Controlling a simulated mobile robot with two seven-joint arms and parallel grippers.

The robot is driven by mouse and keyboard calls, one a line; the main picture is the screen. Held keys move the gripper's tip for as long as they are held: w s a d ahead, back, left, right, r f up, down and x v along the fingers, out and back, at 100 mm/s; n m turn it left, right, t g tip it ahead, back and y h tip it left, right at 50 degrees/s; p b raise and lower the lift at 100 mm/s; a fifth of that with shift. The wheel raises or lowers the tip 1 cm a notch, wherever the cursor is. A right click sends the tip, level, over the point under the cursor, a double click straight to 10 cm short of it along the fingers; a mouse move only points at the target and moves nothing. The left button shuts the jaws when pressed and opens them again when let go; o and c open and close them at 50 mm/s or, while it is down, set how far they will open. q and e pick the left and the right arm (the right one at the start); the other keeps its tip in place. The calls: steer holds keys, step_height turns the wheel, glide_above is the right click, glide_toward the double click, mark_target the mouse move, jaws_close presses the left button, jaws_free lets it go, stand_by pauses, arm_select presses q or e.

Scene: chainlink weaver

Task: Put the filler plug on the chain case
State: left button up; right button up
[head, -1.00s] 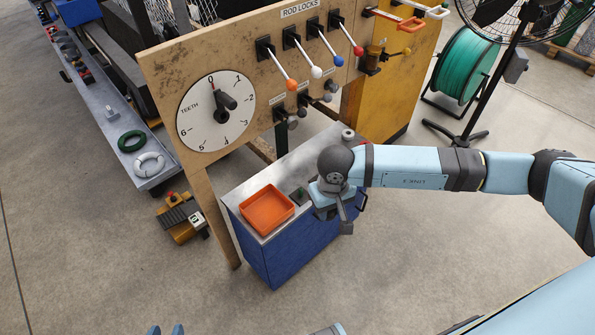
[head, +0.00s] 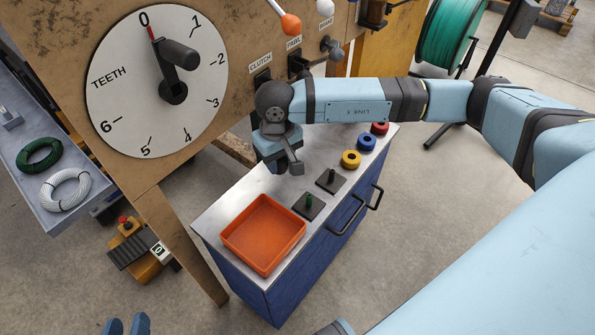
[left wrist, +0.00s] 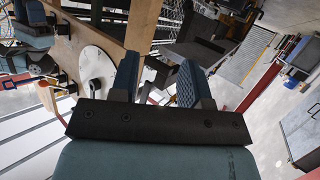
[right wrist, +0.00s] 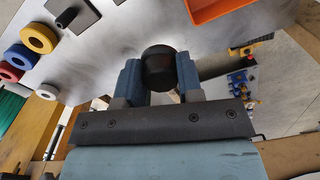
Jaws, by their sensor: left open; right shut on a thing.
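My right gripper (head: 278,160) hangs over the back part of the blue cabinet's top, near the upright board. In the right wrist view it is shut on a dark round plug (right wrist: 158,68), seemingly the filler plug, gripped between its two blue fingers. I cannot make out which thing is the chain case.
The blue cabinet (head: 283,292) carries an orange tray (head: 235,247), two pegs on dark plates (head: 309,207), and yellow (head: 351,160), blue (head: 366,142) and red (head: 379,128) rings. The board holds a TEETH dial (head: 130,90) and levers. A grey bench (head: 45,215) with coils is left.

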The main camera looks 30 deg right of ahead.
step_height(320, 180, down, 10)
steer(key=shift+s+r+b, duration=0.1)
steer(key=shift+r+b, duration=0.15)
steer(key=shift+b, duration=0.7)
steer(key=shift+f, duration=0.2)
arm_select(q)
steer(key=r, duration=0.1)
steer(key=d+r+t+h, duration=0.1)
steer(key=w+r+t, duration=0.1)
steer(key=r, duration=0.1)
steer(key=shift+d, duration=0.35)
steer(key=shift+f, duration=0.1)
arm_select(e)
steer(key=shift+f, duration=0.1)
steer(key=o, duration=0.5)
arm_select(q)
steer(key=shift+d+r+h, duration=0.1)
steer(key=shift+r+h, duration=0.2)
arm_select(e)
steer(key=shift+o, duration=0.7)
